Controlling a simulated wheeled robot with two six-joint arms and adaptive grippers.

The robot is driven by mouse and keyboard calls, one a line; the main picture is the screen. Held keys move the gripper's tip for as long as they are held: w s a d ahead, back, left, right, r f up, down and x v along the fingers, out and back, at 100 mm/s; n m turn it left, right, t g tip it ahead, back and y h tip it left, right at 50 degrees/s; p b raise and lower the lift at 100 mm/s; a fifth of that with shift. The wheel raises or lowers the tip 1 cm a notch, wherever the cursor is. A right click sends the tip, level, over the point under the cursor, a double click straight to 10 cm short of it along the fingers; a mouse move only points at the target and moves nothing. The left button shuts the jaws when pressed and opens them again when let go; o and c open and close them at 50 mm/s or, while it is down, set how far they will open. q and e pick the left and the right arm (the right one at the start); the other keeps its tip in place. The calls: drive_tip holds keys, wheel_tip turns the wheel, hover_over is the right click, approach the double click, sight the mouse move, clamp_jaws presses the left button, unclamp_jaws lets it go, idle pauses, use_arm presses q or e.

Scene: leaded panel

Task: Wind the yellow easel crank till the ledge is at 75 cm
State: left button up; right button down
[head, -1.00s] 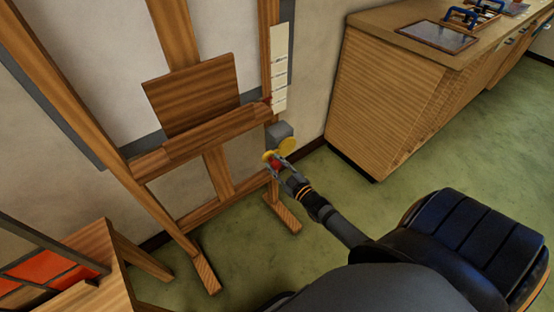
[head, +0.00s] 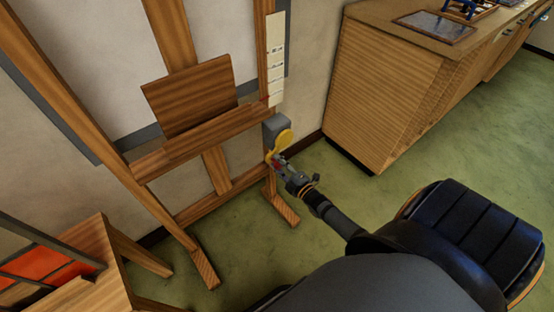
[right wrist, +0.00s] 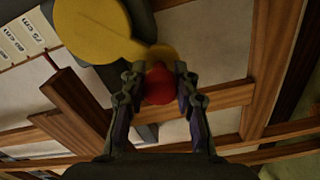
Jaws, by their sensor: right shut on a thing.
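The wooden easel (head: 215,168) stands against the wall, with its ledge (head: 205,133) roughly level and a small board (head: 190,92) resting on it. A pale scale (head: 276,58) is on the right upright, with a red pointer (head: 265,99) near its lower part. The yellow crank (head: 284,139) sits on a grey housing (head: 274,125) below the scale. My right gripper (head: 278,163) is shut on the crank's red knob (right wrist: 159,84), below the yellow disc (right wrist: 92,28). Scale marks (right wrist: 22,40) show in the right wrist view, tilted and hard to read. My left gripper is not in view.
A wooden cabinet (head: 385,95) stands to the right, with a framed panel (head: 435,27) and blue-handled things on top. A wooden table (head: 85,262) with a red-orange glass piece (head: 40,270) is at lower left. The green floor between easel and cabinet is clear.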

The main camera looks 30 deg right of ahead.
drive_tip(key=shift+d+f+n, duration=0.15)
drive_tip(key=shift+f+n, duration=0.15)
drive_tip(key=c, duration=1)
unclamp_jaws()
drive_tip(key=shift+r, duration=0.1)
drive_tip(key=s, duration=0.8)
drive_tip(key=s+d, duration=0.1)
drive_tip(key=s, duration=0.3)
